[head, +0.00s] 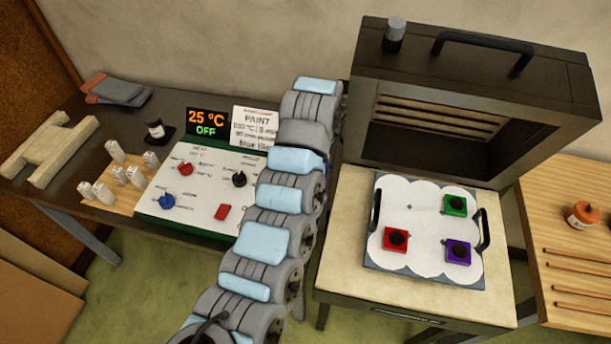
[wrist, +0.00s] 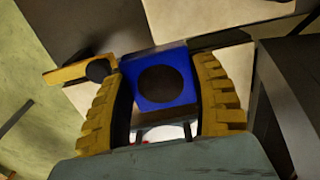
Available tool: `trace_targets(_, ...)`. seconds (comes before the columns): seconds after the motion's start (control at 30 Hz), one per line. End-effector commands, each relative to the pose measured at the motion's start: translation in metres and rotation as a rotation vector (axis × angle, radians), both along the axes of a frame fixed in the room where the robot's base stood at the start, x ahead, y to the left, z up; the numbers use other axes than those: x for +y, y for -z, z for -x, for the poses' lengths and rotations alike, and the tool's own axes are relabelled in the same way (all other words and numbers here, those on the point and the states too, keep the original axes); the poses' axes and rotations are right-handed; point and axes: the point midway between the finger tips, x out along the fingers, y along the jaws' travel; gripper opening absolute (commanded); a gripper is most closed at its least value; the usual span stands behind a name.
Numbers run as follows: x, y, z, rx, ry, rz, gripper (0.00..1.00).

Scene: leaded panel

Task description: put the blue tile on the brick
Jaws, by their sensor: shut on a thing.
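In the wrist view, the blue tile (wrist: 144,66) with a dark round spot on its face sits between the two yellow-and-black fingers of my gripper (wrist: 161,78), which is shut on it. The gripper and the blue tile do not show in the head view; my arm rises through the middle of that view. I cannot make out a thing that is surely the brick. A pale H-shaped arrangement of bars (head: 48,150) lies on the dark table at the left.
An open dark kiln (head: 475,45) stands behind a handled white panel (head: 412,208) bearing a red tile (head: 388,247), green tile (head: 448,207) and purple tile (head: 451,257). A control board (head: 195,207) and several white posts (head: 115,151) are left; a bottle (head: 582,214) and rods (head: 575,254) right.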

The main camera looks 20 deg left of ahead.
Motion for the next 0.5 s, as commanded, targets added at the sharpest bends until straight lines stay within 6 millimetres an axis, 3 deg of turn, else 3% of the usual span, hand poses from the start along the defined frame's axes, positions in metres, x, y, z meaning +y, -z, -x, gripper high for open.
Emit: trace_targets(0.5, 0.020, 0.021, -0.019, -0.001, 0.002, -0.001, 0.22)
